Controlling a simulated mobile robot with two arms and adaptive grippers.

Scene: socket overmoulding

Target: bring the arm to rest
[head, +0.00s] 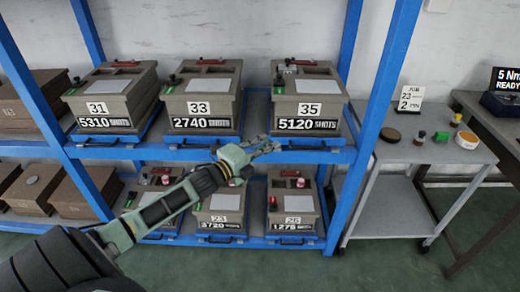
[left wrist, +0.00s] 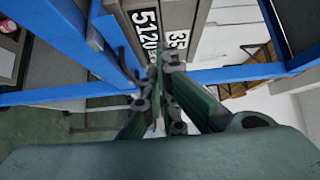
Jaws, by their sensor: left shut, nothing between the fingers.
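My left arm comes in from the lower left of the head view. My left gripper (head: 268,146) is shut and empty, in front of the middle shelf's front edge. It is below and a little left of the mould box numbered 35 (head: 308,109), which reads 5120 shots. In the left wrist view the shut fingertips (left wrist: 160,65) point toward the same box 35 (left wrist: 176,15). I cannot tell how far apart they are. My right gripper is not in view.
A blue rack (head: 345,185) holds boxes 31 (head: 105,98) and 33 (head: 203,99) beside box 35, with smaller boxes below. A grey cart (head: 420,150) with small items stands to the right, beside a bench (head: 490,125). Green floor shows in front.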

